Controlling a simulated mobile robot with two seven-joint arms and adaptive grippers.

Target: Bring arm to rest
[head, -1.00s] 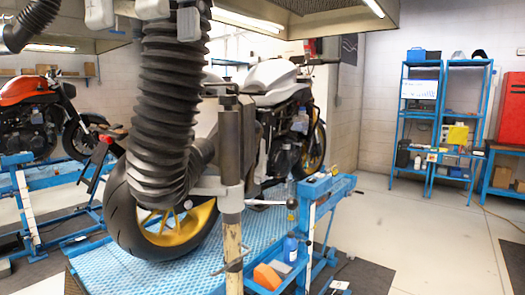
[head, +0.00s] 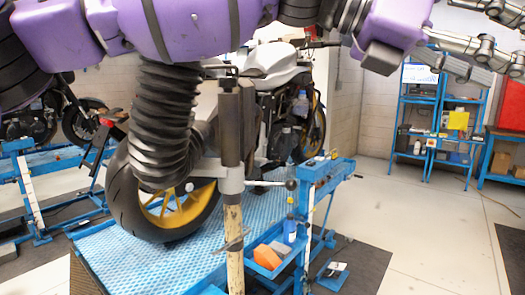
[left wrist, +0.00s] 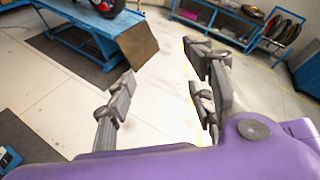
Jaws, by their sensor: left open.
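My left arm, with purple covers, crosses the top of the head view from the left. Its gripper (head: 512,42) is at the top right corner, partly cut off by the frame edge. In the left wrist view the jointed grey fingers of my left gripper (left wrist: 162,75) stand well apart with nothing between them, above bare floor. My right gripper is in neither current view.
A motorcycle with a grey tank (head: 270,58) stands on a blue lift (head: 200,262), behind a black ribbed hose (head: 165,120). Blue shelves (head: 416,100) stand right. The left wrist view shows a tyre rack (left wrist: 232,22) and open floor.

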